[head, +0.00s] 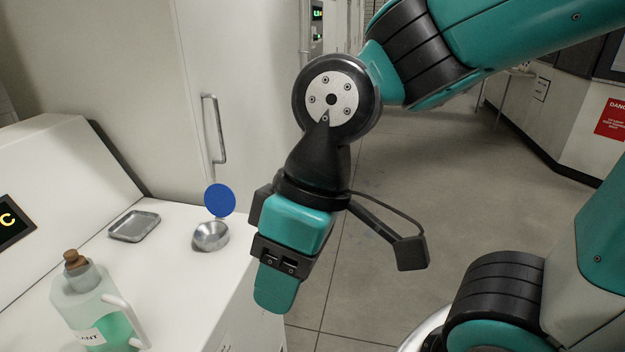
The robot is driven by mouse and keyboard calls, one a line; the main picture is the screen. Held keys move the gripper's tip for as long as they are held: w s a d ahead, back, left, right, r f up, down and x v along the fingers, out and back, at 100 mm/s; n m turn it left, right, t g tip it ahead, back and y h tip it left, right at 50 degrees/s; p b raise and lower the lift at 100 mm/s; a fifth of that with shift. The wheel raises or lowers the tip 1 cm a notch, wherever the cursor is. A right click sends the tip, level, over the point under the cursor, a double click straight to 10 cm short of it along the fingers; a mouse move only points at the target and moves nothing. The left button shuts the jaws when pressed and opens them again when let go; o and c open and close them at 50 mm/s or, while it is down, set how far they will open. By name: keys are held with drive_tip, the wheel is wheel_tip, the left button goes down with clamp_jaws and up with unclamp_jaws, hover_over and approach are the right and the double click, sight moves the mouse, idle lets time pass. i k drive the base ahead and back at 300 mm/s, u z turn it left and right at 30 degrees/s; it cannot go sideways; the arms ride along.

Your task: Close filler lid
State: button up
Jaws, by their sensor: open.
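The filler lid is a round blue disc (219,200) standing raised at the back of a metal bowl-shaped filler opening (211,236) on the white machine top. The lid is open and its face is turned toward the camera. My gripper (276,289) hangs to the right of the lid and filler, pointing downward, near the right edge of the machine top. It is seen side-on, so one finger largely hides the other. It is open, with nothing seen held in it, and appears apart from the lid.
A translucent jug (84,303) with green liquid and a brown cap stands at the front left of the white top (180,285). A small grey tray (134,226) lies left of the filler. A cabinet door with a metal handle (214,128) rises behind. Open floor lies right.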

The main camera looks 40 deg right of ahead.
sight(220, 201)
drive_tip(key=z, duration=1.5)
drive_tip(key=i, duration=3.95)
drive_tip(key=u, duration=4.35)
